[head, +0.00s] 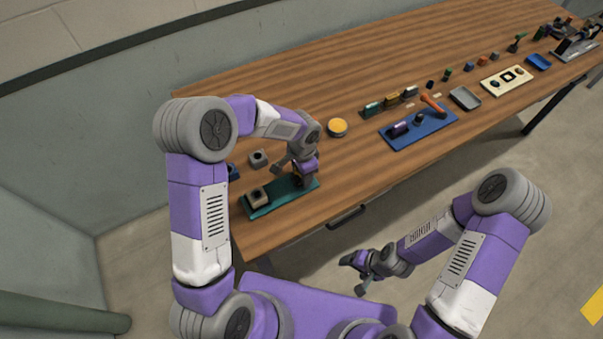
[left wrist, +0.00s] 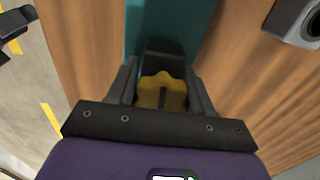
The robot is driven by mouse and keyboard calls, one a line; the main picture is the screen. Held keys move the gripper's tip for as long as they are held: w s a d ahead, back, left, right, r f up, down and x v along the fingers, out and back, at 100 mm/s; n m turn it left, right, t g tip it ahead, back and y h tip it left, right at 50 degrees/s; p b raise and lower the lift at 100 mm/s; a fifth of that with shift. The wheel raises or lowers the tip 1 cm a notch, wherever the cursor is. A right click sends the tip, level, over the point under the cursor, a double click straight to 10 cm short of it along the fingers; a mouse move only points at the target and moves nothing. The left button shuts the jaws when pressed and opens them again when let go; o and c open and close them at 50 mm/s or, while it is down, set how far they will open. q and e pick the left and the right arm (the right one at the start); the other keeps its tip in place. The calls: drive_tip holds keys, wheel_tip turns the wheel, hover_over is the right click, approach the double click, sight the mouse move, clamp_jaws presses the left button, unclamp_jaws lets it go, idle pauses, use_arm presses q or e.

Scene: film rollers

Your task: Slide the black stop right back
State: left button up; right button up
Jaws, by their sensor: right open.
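A teal base (head: 283,196) lies at the near left end of the table. A grey-tan block (head: 260,195) stands on its left part. My left gripper (head: 304,181) points down over the base's right end and hides what is there. In the left wrist view, a black block (left wrist: 164,62), apparently the stop, and a yellow wavy-edged piece (left wrist: 162,92) lie between my left fingers (left wrist: 162,78). I cannot tell whether the fingers press on either. My right gripper (head: 354,274) is open and empty, off the table's front edge.
A grey block (head: 259,158) stands behind the base. A yellow-topped round dish (head: 338,127) lies to its right. A blue board (head: 425,131) with parts and a grey tray (head: 465,98) lie further right. The table between dish and base is mostly clear.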

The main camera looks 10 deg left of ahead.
use_arm(q)
drive_tip(key=shift+o, duration=1.4)
drive_tip(key=shift+w+d, duration=0.15)
drive_tip(key=shift+r, duration=0.15)
wheel_tip(320, 180, up, 7)
drive_tip(key=shift+r+p, duration=0.2)
drive_tip(key=shift+p, duration=0.65)
